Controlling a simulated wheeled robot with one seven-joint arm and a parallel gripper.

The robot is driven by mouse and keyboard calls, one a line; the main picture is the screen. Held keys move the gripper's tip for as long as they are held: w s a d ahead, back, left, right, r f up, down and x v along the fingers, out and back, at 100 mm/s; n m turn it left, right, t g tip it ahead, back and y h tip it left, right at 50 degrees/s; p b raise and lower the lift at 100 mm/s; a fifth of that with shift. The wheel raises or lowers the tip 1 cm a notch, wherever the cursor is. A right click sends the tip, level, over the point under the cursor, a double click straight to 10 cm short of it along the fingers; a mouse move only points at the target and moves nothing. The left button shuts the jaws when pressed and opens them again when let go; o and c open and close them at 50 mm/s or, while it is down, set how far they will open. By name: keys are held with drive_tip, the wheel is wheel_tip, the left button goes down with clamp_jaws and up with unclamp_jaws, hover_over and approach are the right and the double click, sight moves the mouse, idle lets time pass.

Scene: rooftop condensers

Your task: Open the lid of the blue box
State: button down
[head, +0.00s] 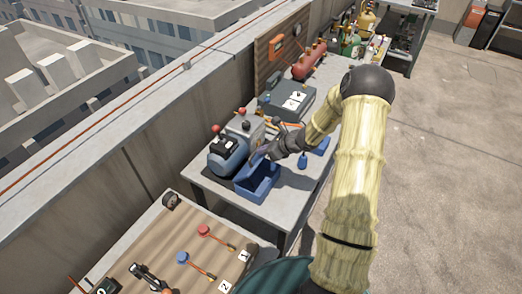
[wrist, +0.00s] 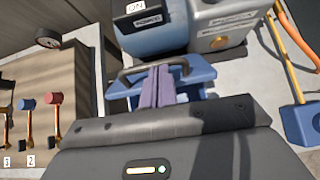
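The blue box (head: 257,188) stands on the grey table at its near end, and its inside shows in the head view. Its blue lid (head: 250,167) is raised and tilted above the box. My gripper (head: 265,152) is at the lid. In the wrist view, its two purple fingers (wrist: 157,86) are close together across the dark bar handle (wrist: 128,73) of the blue lid (wrist: 199,72). The fingers appear shut on this handle, though they hide the grip itself. Little of the box's inside shows in the wrist view.
A blue-and-grey pump (head: 229,152) stands right behind the box. The roof floor at right is clear.

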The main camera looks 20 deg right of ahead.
drive_tip(key=w+a+r+g+h+p, duration=0.1)
drive_tip(key=p, duration=0.1)
drive_tip(key=shift+w+a+r+p, duration=0.25)
drive_tip(key=shift+w+a+p, duration=0.05)
drive_tip(key=shift+w+a, duration=0.1)
drive_tip(key=shift+w+a+r+p, duration=0.1)
drive_tip(key=shift+w+a+p, duration=0.35)
drive_tip(key=shift+p, duration=0.1)
drive_tip(key=w+a+p, duration=0.1)
drive_tip(key=w+a, duration=0.4)
drive_tip(key=shift+w+a, duration=0.1)
drive_tip(key=shift+w, duration=0.3)
drive_tip(key=shift+w+a+f, duration=0.4)
drive_tip(key=shift+w+a, duration=0.3)
drive_tip(key=shift+w, duration=0.1)
drive_tip(key=shift+w+r+p, duration=0.1)
drive_tip(key=shift+r+p, duration=0.55)
drive_tip(key=shift+r, duration=0.05)
wheel_tip(320, 180, up, 8)
drive_tip(key=p, duration=0.6)
drive_tip(key=shift+s+d+r+p, duration=0.25)
drive_tip(key=shift+s+p, duration=0.05)
drive_tip(key=shift+s, duration=0.05)
